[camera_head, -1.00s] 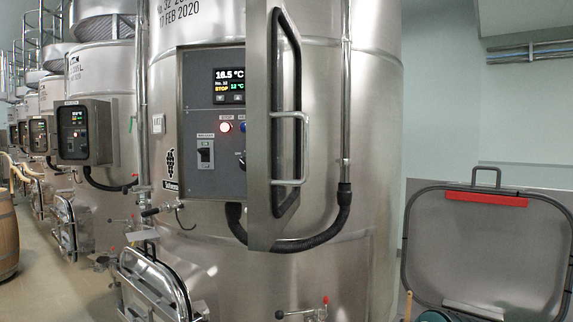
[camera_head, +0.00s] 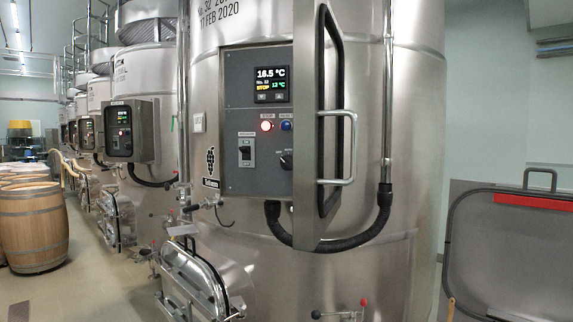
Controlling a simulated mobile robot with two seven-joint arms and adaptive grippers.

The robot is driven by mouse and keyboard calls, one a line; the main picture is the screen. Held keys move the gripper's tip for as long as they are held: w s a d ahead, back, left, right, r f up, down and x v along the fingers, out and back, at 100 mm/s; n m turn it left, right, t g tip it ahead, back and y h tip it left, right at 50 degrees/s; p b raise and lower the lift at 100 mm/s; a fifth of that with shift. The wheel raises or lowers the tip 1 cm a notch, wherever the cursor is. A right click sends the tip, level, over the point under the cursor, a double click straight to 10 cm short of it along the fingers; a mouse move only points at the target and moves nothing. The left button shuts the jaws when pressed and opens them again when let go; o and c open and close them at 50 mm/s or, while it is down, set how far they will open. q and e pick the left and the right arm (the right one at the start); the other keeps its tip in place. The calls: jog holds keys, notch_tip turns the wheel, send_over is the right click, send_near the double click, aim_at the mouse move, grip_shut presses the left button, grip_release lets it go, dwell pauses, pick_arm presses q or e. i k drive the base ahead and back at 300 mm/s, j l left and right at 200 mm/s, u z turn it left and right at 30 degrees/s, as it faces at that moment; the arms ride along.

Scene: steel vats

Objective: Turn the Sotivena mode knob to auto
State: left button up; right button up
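The control panel (camera_head: 235,170) is a grey box face on the large steel vat (camera_head: 405,130). Its black mode knob (camera_head: 286,161) sits at the lower right of the panel, close to the edge of the open panel door. Small markings surround the knob, too small to read. Above it are a lit red lamp (camera_head: 266,126), a blue button (camera_head: 286,126) and a display (camera_head: 271,84) reading 16.5 °C, STOP and 12 °C. A breaker switch (camera_head: 246,153) is left of the knob. Neither gripper shows in the head view.
The panel door (camera_head: 322,140) stands open toward me, with a steel handle (camera_head: 345,147). A hatch (camera_head: 195,280) juts out low on the vat. Wooden barrels (camera_head: 33,225) stand at left on open floor. A grey lid with a red strip (camera_head: 515,250) is at right.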

aim_at(286, 161)
jog(key=i+j+z, duration=0.15)
jog(key=j, duration=0.25)
jog(key=i+j+z, duration=0.15)
jog(key=j, duration=0.25)
jog(key=i+j+z, duration=0.2)
jog(key=j, duration=0.2)
jog(key=i+j+z, duration=0.15)
jog(key=j, duration=0.3)
jog(key=j+z, duration=0.15)
jog(key=j, duration=0.3)
jog(key=i+j+z, duration=0.15)
jog(key=j, duration=0.3)
